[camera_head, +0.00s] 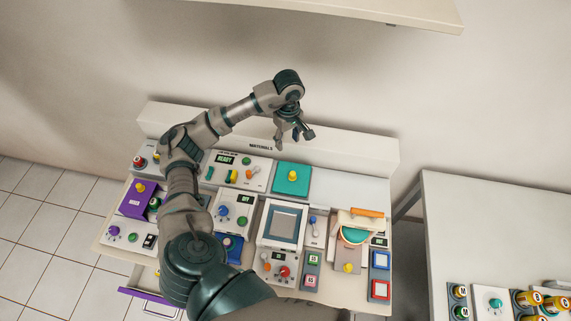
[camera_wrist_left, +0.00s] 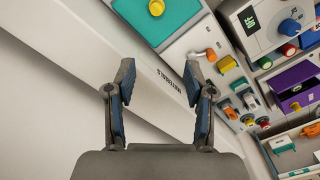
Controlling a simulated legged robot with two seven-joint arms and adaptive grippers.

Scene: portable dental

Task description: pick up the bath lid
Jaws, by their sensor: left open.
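A flat teal square lid (camera_head: 291,181) with a yellow knob lies on the bench at the back middle; it fits the bath lid best. It also shows at the top of the left wrist view (camera_wrist_left: 178,19), cut off by the edge, with its knob (camera_wrist_left: 156,7). My left gripper (camera_head: 294,140) hangs above the rear ledge, behind the lid. It is open, with nothing between its fingers, and apart from the lid. In the left wrist view the open fingers (camera_wrist_left: 159,78) frame the white ledge marked MATERIALS.
The white ledge (camera_head: 370,152) runs along the back. A READY unit (camera_head: 243,170) stands left of the lid, and a purple box (camera_head: 134,203) farther left. A framed screen unit (camera_head: 283,223) is in front. A side table (camera_head: 500,215) stands right. My left arm hides part of the bench.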

